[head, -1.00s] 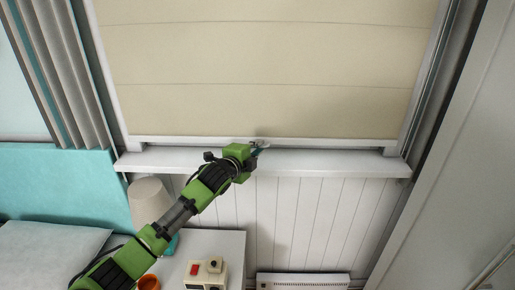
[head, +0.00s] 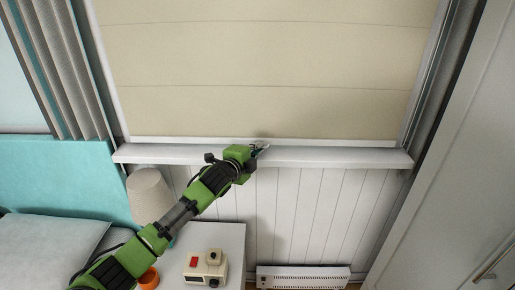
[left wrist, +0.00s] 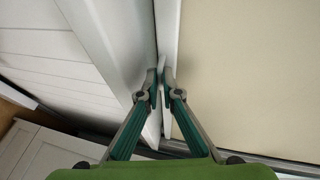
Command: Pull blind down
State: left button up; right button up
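The cream blind (head: 262,65) hangs over the window in the head view, and its white bottom rail (head: 330,142) is down at the white sill (head: 330,158). My left gripper (head: 259,148) is at the middle of the rail, just above the sill. In the left wrist view the fingers (left wrist: 159,82) are drawn close together on the blind's edge, with the cream cloth (left wrist: 250,70) to the right. The exact grip point is small and partly hidden by the fingers. My right gripper is not in view.
A lamp (head: 149,194), an orange cup (head: 149,279) and a cream device with a red part (head: 205,268) are on a white table (head: 226,240) below my left arm. A heater (head: 303,278) is low on the wall. A white door (head: 455,180) stands at right.

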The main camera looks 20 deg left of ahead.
pick_arm(q)
jog(key=shift+o, duration=0.5)
jog(key=shift+s+f, duration=0.1)
jog(key=shift+f, duration=0.25)
jog(key=shift+s, duration=0.1)
jog(key=v, duration=1.2)
